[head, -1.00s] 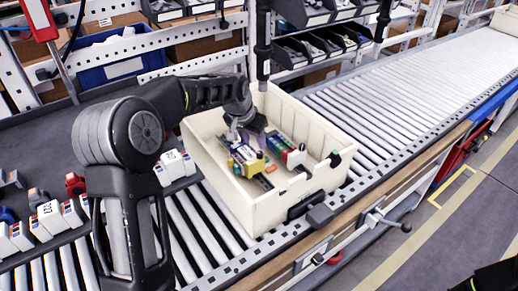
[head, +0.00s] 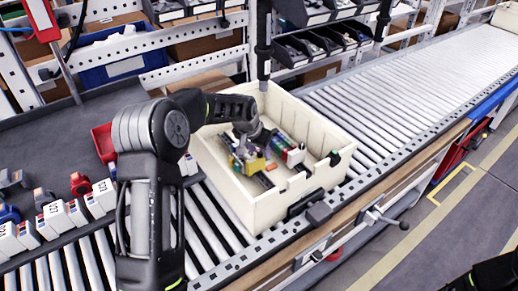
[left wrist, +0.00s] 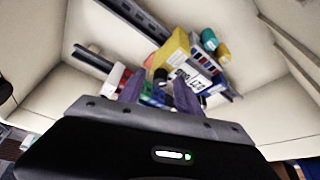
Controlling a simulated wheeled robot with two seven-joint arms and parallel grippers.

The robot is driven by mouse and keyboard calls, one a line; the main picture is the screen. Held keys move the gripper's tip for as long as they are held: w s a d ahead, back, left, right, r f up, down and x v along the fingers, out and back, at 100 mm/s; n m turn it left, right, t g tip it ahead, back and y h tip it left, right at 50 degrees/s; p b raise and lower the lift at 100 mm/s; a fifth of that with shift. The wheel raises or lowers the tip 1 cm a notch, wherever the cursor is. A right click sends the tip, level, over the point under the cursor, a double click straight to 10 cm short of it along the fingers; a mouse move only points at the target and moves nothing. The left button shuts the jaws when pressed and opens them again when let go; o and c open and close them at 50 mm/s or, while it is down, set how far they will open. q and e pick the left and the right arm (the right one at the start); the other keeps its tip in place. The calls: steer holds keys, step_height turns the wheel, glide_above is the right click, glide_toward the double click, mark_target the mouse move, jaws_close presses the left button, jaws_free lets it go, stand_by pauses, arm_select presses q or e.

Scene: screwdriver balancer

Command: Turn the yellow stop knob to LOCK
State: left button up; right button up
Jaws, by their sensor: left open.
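A yellow block-shaped part (head: 255,164) sits among several small labelled modules inside the cream crate (head: 262,215). In the left wrist view the yellow part (left wrist: 171,48) is just beyond my fingers, beside a white label, with teal and yellow round caps to its right. I cannot tell which yellow piece is the stop knob, or how it is turned. My left gripper (head: 247,143) reaches down into the crate over the modules. Its two purple fingers (left wrist: 158,95) are apart, with modules showing beyond and between them; I cannot tell whether they touch anything. My right gripper is out of view.
The crate walls stand close around my left gripper. The crate rests on a roller conveyor (head: 420,90), whose right part is empty. White modules (head: 60,217) and a red bin (head: 104,143) lie at the left. Racks with black bins (head: 325,42) stand behind.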

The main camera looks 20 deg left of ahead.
arm_select(q)
jaws_close()
stand_by(0.4)
